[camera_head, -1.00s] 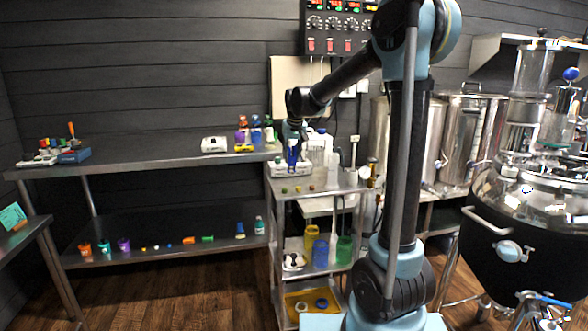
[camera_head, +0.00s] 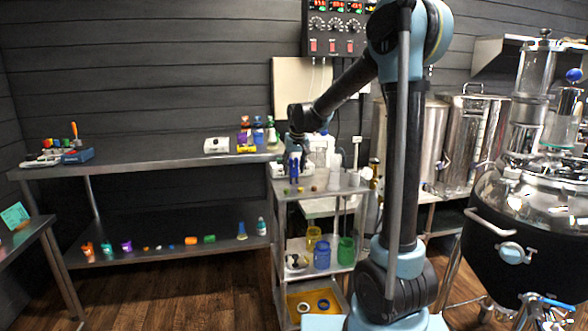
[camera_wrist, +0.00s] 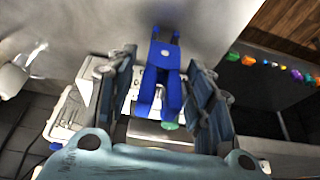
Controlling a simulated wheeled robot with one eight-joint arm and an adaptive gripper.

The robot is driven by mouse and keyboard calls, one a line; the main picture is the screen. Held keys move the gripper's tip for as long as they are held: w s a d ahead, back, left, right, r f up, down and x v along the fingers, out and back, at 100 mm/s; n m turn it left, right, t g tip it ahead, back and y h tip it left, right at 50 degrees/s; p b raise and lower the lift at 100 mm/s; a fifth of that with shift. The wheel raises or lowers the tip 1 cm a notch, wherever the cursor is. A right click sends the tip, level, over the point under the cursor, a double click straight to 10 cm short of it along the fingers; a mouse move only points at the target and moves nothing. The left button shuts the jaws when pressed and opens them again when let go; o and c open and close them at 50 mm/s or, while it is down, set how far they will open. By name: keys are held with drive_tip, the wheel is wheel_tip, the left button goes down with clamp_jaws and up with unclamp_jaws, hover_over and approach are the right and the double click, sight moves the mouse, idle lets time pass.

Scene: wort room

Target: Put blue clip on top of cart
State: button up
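The blue clip (camera_head: 294,171) is upright at the cart's top, low by the surface; I cannot tell whether it touches. In the wrist view the blue clip (camera_wrist: 163,82) lies between my two fingers, with small gaps on both sides. My gripper (camera_head: 294,158) is just above and around it; it also shows in the wrist view (camera_wrist: 162,62), its fingers apart. The cart (camera_head: 322,189) has a metal top and lower shelves. The clip's far end points toward the grey metal surface in the wrist view.
A white device (camera_head: 279,169) and clear and white containers (camera_head: 319,155) stand close behind the clip on the cart. The long bench (camera_head: 150,157) adjoins on the left. Wooden floor is clear in front.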

drive_tip(key=v, duration=1.2)
drive_tip(key=s+d+f, duration=0.3)
drive_tip(key=s+d, duration=0.5)
drive_tip(key=s+d+f+m, duration=0.1)
drive_tip(key=s+d+f, duration=0.4)
drive_tip(key=s, duration=0.4)
drive_tip(key=s+d+f+m+g, duration=0.1)
drive_tip(key=s+d+f, duration=0.4)
drive_tip(key=s+f, duration=0.3)
drive_tip(key=s+d+f+m+g+h, duration=0.1)
drive_tip(key=s+d+f, duration=0.4)
drive_tip(key=s, duration=0.7)
drive_tip(key=shift+f, duration=0.9)
